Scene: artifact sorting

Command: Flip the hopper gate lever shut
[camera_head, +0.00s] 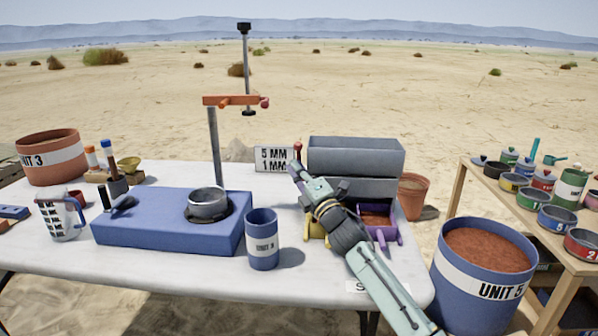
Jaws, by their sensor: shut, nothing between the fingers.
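The grey hopper (355,157) stands at the right part of the white table, above a second grey box level (375,187). A small lever with a red knob (297,147) stands upright at the hopper's left side, beside the "5 MM / 1 MM" sign (272,160). I take it for the gate lever. My gripper (296,169) is shut and empty, just below the red knob in the picture. Whether it touches the lever cannot be told. My arm hides part of the hopper's lower front.
A purple tray (391,238) with reddish soil and a yellow tray (313,241) sit below the hopper. A blue "UNIT" cup (262,240) and a blue block (165,234) with a metal bowl (208,203) stand left. A large blue soil bucket (452,290) stands right.

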